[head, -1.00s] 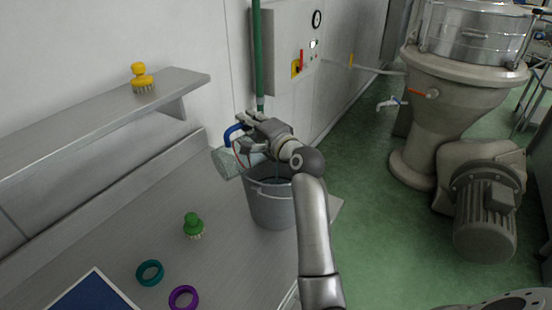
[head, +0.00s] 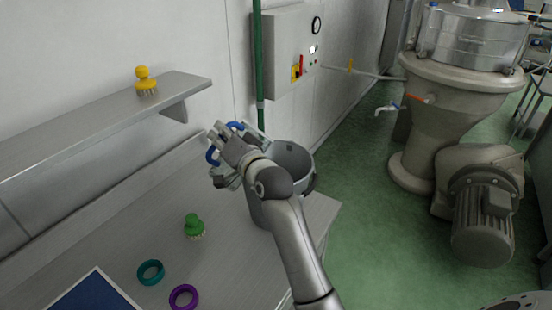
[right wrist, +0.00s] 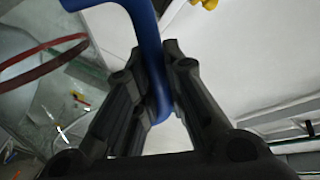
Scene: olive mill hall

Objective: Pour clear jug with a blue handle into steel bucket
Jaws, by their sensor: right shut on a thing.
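The clear jug (head: 224,180) with a blue handle (head: 212,155) is in the head view, left of the steel bucket and above the bench, mostly hidden by my right gripper. My right gripper (head: 226,138) is shut on the blue handle. In the right wrist view the handle (right wrist: 150,55) passes between the fingers, and the jug's clear wall with a red band (right wrist: 45,62) is at the left. The steel bucket (head: 292,158) stands upright on the bench, partly hidden behind my right arm. What it holds is unclear. My left gripper is out of view.
The steel bench (head: 110,235) carries a green brush (head: 194,226), a teal ring (head: 150,272), a purple ring (head: 183,297) and a blue panel (head: 90,294). A yellow brush (head: 145,81) is on the wall shelf (head: 80,120). A green pipe (head: 258,60) runs down behind.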

